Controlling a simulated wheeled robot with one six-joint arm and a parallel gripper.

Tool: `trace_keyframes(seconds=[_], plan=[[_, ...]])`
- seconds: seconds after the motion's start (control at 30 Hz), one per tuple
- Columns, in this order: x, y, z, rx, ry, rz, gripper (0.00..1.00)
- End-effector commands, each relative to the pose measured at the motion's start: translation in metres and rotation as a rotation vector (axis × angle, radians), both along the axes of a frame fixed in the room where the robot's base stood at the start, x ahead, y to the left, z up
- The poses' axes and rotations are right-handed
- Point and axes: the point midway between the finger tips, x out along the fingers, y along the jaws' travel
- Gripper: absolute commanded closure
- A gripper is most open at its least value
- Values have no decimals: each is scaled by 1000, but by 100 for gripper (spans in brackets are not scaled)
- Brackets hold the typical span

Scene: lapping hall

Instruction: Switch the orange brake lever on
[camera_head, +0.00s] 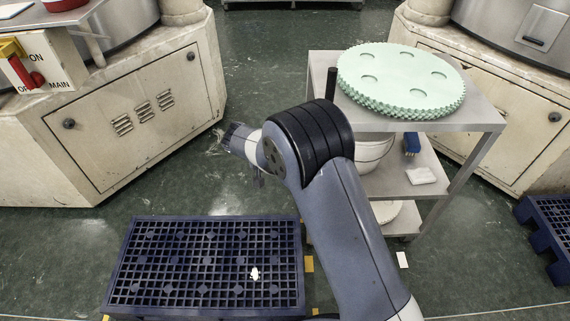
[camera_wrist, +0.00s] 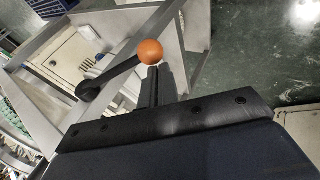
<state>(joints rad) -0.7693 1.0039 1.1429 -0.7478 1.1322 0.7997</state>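The brake lever has an orange ball knob (camera_wrist: 151,51) on a black arm (camera_wrist: 112,76) in the wrist view. The arm slants down left from the knob to a dark pivot beside grey metal framing. My gripper (camera_wrist: 161,72) shows its dark fingers close together, with nothing seen between them. Their tips lie just below the knob in the picture. I cannot tell whether they touch it. The lever does not show in the head view, where my arm covers part of the trolley (camera_head: 483,127).
A pale green toothed disc (camera_head: 400,80) lies on the trolley's top. A dark blue pallet (camera_head: 205,310) lies on the floor at lower left. Beige machine cabinets (camera_head: 95,150) stand on both sides. An ON/OFF box with a red handle (camera_head: 28,78) is at upper left. Green floor is open between.

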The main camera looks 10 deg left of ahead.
Motion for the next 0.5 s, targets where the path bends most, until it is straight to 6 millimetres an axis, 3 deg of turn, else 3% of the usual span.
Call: trace_keyframes(seconds=[0.17,0.5], plan=[[-6,2,3,-5,9,-4,100],[-32,33,58,0,1,1,100]])
